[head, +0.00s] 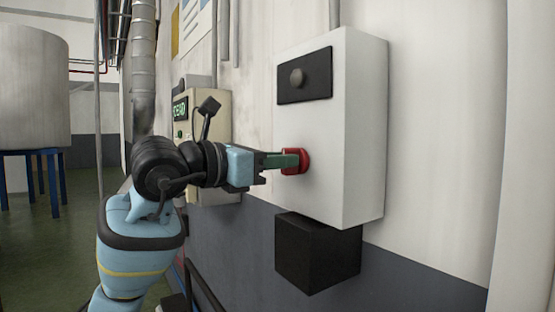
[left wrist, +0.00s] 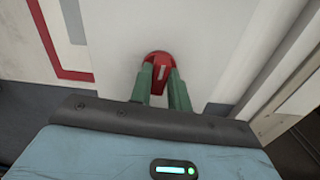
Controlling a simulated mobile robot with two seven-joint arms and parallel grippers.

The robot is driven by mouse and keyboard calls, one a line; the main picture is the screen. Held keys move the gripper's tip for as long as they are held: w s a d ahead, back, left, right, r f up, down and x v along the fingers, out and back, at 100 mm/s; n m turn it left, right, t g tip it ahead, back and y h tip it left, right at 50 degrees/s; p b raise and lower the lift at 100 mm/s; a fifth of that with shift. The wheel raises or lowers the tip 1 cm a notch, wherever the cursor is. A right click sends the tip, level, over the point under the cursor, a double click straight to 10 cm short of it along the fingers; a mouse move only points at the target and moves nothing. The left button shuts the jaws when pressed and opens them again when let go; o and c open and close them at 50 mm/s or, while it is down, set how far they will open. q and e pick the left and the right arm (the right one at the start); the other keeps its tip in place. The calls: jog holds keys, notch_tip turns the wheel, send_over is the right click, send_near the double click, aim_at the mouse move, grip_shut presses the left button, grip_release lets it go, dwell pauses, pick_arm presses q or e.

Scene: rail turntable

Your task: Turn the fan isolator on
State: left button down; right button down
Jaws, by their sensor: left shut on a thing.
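A white wall box (head: 343,135) carries a red isolator handle (head: 302,160) low on its front face. My left gripper (head: 300,160) reaches it from the left with green fingers and is shut on the red handle. In the left wrist view the red handle (left wrist: 159,62) sits between the two green fingertips (left wrist: 160,80), and a pale mark shows on its face. The fingers hide part of the handle in the head view. My right gripper is in neither view.
A black panel with a round grey knob (head: 297,77) is on the box's upper front. A black block (head: 317,253) juts out below the box. A cream cabinet with a green display (head: 180,109) stands behind my left arm. A tank (head: 33,90) on blue legs is far left.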

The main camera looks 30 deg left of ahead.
pick_arm(q)
jog(key=shift+s+d+f+m, duration=0.1)
jog(key=shift+f+m, duration=0.05)
jog(key=shift+m, duration=4.1)
jog(key=shift+d+f+m, duration=0.1)
jog(key=shift+m, duration=4.15)
jog(key=c, duration=1.3)
grip_release()
jog(key=shift+s, duration=0.1)
